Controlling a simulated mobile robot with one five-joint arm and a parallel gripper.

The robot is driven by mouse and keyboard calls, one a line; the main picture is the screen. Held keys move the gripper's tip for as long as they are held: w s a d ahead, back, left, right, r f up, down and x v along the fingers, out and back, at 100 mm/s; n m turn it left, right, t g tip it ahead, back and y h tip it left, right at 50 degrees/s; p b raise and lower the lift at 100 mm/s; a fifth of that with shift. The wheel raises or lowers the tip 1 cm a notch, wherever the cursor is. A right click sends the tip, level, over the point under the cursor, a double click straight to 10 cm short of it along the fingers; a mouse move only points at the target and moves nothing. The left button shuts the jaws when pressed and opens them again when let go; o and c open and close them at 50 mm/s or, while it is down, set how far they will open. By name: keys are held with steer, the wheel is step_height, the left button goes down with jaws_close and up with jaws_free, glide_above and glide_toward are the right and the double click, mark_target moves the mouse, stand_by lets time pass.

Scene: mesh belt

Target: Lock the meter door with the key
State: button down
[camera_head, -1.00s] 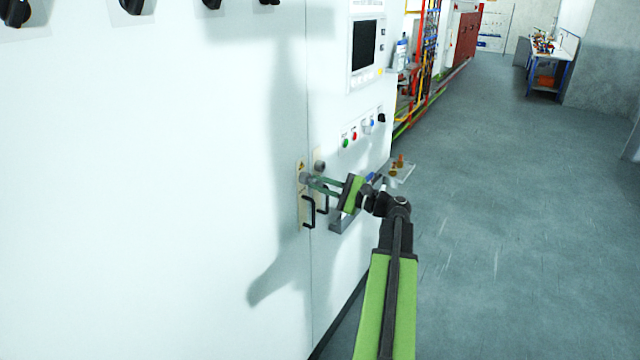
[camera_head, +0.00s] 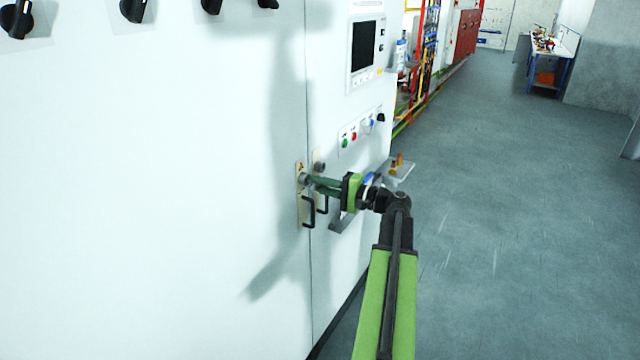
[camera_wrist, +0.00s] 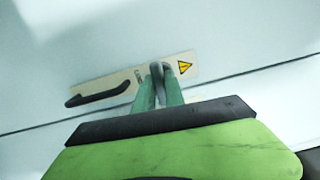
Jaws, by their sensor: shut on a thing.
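The meter door (camera_head: 200,200) is a large white cabinet panel on the left in the head view, closed along a vertical seam. A beige lock plate (camera_head: 304,212) with a black handle sits at its right edge. In the wrist view the plate (camera_wrist: 118,86) shows a black handle and a yellow warning triangle. My gripper (camera_head: 309,181) reaches the plate from the right and is shut on a grey round-headed piece, which looks like the key (camera_wrist: 156,70), at the lock. Its green fingers hide how far the key sits in.
A small shelf (camera_head: 398,170) with brass-coloured items projects at the cabinet's right end. Buttons and a screen (camera_head: 366,45) are above. Open grey floor (camera_head: 490,220) lies to the right.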

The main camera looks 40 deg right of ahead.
steer(key=shift+a+f+n, duration=0.1)
steer(key=shift+a+n, duration=0.1)
steer(key=shift+n, duration=0.2)
steer(key=c, duration=1.3)
jaws_free()
steer(key=shift+w, duration=0.2)
steer(key=shift+s, duration=0.1)
steer(key=v, duration=1.7)
steer(key=shift+s+d+r, duration=0.2)
steer(key=shift+r, duration=0.05)
